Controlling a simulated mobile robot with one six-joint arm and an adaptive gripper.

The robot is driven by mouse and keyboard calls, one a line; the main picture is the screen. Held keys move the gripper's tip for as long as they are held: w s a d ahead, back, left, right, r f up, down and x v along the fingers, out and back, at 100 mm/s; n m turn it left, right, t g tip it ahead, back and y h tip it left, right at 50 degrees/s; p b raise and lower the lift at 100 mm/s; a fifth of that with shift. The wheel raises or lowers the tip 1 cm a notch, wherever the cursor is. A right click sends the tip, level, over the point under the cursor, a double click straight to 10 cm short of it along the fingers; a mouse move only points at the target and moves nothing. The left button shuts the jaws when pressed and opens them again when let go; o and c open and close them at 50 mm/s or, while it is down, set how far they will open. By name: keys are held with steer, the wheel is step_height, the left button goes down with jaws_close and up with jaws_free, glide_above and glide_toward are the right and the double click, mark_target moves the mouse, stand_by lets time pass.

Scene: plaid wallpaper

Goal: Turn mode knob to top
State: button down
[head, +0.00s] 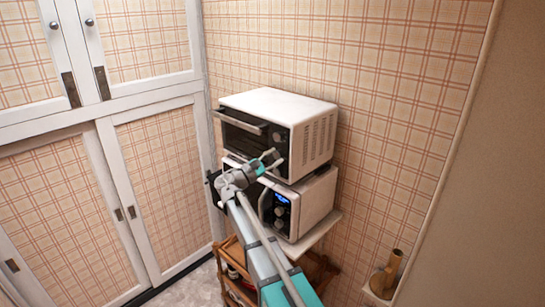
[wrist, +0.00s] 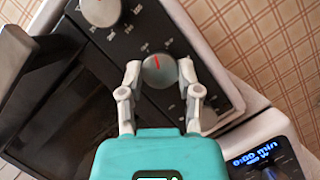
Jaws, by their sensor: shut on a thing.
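The mode knob (wrist: 158,72) is a round silver dial with a red mark on the dark front panel of the upper oven (head: 310,145). In the wrist view the red mark points up and slightly left in the picture, while the panel's top lies toward the upper left. My gripper (wrist: 160,80) is shut on this knob, one finger at each side. In the head view my gripper (head: 272,158) reaches the panel and partly covers the knobs. Another silver knob (wrist: 100,11) sits higher on the panel. The panel's lower part is partly hidden by my gripper.
A microwave (head: 305,208) with a blue display (wrist: 254,157) stands under the oven on a wooden cart (head: 318,270). The oven's door handle (head: 240,122) juts out left of the knobs. White cabinets (head: 150,180) line the left; plaid wall stands behind.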

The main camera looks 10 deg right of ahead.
steer(key=m, duration=0.1)
steer(key=m+g+p, duration=0.1)
steer(key=m, duration=0.1)
steer(key=m+g, duration=0.1)
steer(key=shift+w+r+m+p, duration=0.15)
steer(key=shift+r+m+p, duration=0.1)
steer(key=shift+m+p, duration=0.1)
steer(key=shift+m+g+y+p, duration=0.5)
steer(key=shift+m+p, duration=0.25)
steer(key=shift+m, duration=0.8)
steer(key=shift+f, duration=0.1)
steer(key=shift+c, duration=1.5)
jaws_free()
steer(key=shift+d, duration=0.1)
steer(key=shift+f, duration=0.15)
